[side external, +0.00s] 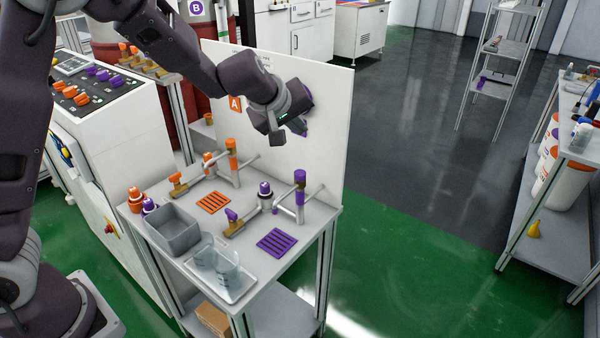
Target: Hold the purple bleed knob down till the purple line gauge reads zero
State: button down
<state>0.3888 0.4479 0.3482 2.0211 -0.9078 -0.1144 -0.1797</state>
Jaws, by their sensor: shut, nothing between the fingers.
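My gripper (278,136) is shut and empty, high in front of the white back panel, above the small grey bench. A purple part (307,127) shows just behind my wrist at the panel; most of it is hidden, so I cannot tell whether it is the gauge. On the bench, the purple line has an upright post with a purple top (300,178), a purple-handled valve (232,215) and a white-and-purple fitting (265,194). I cannot tell which purple part is the bleed knob. No gauge reading is legible. My gripper is apart from the bench fittings.
The orange line has a post (232,150) and valve (177,180) to the left. A grey bin (173,232) and a tray (240,292) with clear beakers (222,262) stand at the front. A purple slotted drain (277,242) lies at right. A control console (90,85) stands left.

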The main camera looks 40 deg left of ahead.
aim_at(298, 175)
jog(key=shift+f, duration=4.4)
jog(key=shift+f, duration=0.1)
jog(key=shift+f, duration=0.35)
jog(key=shift+f, duration=0.5)
jog(key=shift+r, duration=0.1)
dwell(1.6)
jog(key=shift+r, duration=0.85)
jog(key=shift+r, duration=2.55)
